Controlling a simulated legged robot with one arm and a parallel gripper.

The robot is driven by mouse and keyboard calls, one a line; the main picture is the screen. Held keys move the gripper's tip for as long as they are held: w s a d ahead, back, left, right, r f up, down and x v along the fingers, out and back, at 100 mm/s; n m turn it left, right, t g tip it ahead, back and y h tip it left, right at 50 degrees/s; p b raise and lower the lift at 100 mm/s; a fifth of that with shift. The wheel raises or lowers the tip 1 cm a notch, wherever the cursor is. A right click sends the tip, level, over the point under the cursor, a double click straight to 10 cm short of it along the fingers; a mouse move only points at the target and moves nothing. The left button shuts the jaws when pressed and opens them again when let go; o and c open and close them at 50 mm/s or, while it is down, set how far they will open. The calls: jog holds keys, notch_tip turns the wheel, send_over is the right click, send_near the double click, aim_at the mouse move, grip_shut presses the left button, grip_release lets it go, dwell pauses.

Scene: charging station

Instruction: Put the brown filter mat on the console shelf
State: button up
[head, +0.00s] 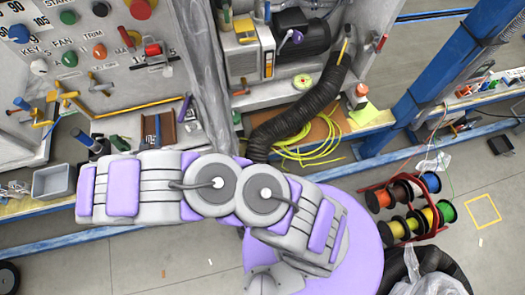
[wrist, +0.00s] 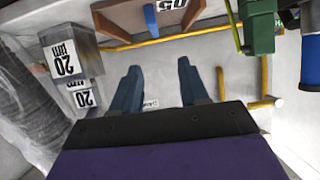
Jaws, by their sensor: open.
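A brown piece with a white label reading 50 lies near the top of the wrist view (wrist: 118,22); it looks like the brown filter mat. In the head view a reddish-brown piece (head: 168,126), likely the same one, lies on the light grey ledge (head: 118,126) below the console panel. I cannot tell for sure whether this ledge is the console shelf. My gripper (wrist: 158,78) is open, with its blue fingers apart and nothing between them. The brown piece is beyond the fingertips. The gripper cannot be made out in the head view.
A grey block (wrist: 72,52) labelled 20 µm stands left of the fingers. Yellow rods (wrist: 222,95) and a green part (wrist: 258,28) are at right. A black corrugated hose (head: 300,115), yellow cable (head: 310,150), grey bin (head: 52,182) and spool rack (head: 412,205) surround my arm.

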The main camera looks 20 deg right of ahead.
jog(key=w+d+r+g+y, duration=0.1)
jog(key=w+d+r+g, duration=0.15)
jog(key=d+r, duration=0.4)
jog(key=w+d+r+g+y, duration=0.1)
jog(key=d+r+g, duration=0.2)
jog(key=r, duration=0.6)
jog(key=s+d+r+g, duration=0.2)
jog(key=s+d+r, duration=0.3)
jog(key=d+r, duration=0.15)
jog(key=s+d+r+g, duration=0.2)
jog(key=s+d+r, duration=0.1)
jog(key=s+d, duration=0.4)
jog(key=s+d+r+g+h, duration=0.1)
jog(key=s+d, duration=0.6)
jog(key=s, duration=0.7)
jog(key=s+d+r+n+g, duration=0.1)
jog(key=s+d+r+g, duration=0.3)
jog(key=s, duration=0.7)
jog(key=d+r, duration=0.2)
jog(key=d, duration=0.1)
jog(key=shift+d, duration=0.25)
jog(key=shift+r, duration=0.1)
